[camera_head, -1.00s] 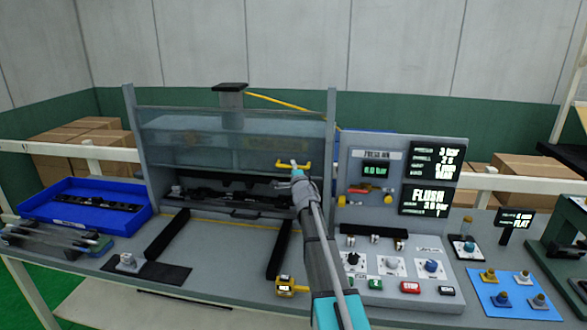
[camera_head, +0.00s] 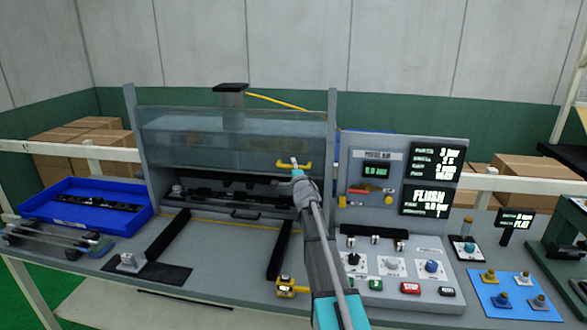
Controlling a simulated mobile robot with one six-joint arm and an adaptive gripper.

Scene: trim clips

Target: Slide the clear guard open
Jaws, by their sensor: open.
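The clear guard (camera_head: 190,150) is a see-through panel between two grey side posts of the press. A yellow handle (camera_head: 294,164) sits at the right of its lower part. The opening below the guard shows dark parts on the press bed. My gripper (camera_head: 294,162) is at the handle, with my arm reaching up to it from the lower right. The gripper is open. It is small in the view, and whether its fingers touch the handle cannot be told.
A control panel (camera_head: 400,262) with knobs and buttons stands right of the press. A blue tray (camera_head: 70,214) holding a dark strip lies at the left. Two black rails (camera_head: 167,234) run forward from the press. A yellow tape measure (camera_head: 291,286) sits near my arm.

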